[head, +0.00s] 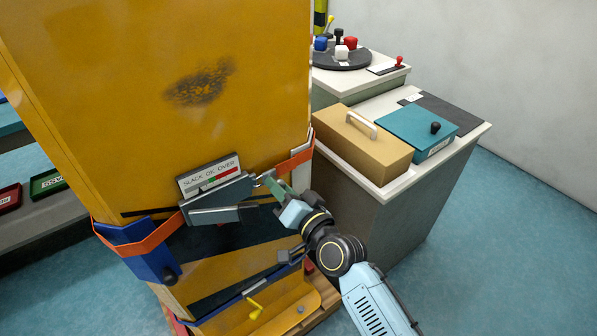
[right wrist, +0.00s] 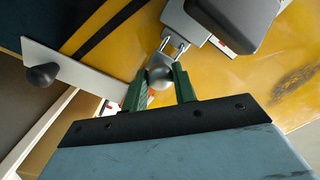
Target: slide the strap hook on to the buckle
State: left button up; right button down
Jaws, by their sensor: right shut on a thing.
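The orange strap (head: 153,238) runs around the yellow cabinet (head: 120,95); its other end (head: 294,162) comes round the right edge. The grey buckle (head: 220,199) sits on the cabinet front under a gauge plate marked SLACK, OK, OVER (head: 210,176). My right gripper (right wrist: 160,88) has its green fingers shut on the silver strap hook (right wrist: 159,75). The hook's two-pronged end (right wrist: 174,46) reaches the edge of the buckle (right wrist: 222,22); I cannot tell whether it is seated. In the head view the right gripper (head: 272,184) is just right of the buckle. My left gripper is out of view.
A grey cabinet to the right carries a tan box with a handle (head: 363,145) and a teal box with a black knob (head: 416,134). A blue corner piece (head: 140,246) is at the cabinet's left edge.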

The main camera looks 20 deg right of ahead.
jog(key=shift+s+a, duration=0.15)
jog(key=shift+a, duration=0.35)
jog(key=c, duration=1.1)
grip_release()
jog(key=v, duration=1.3)
jog(key=shift+s, duration=0.25)
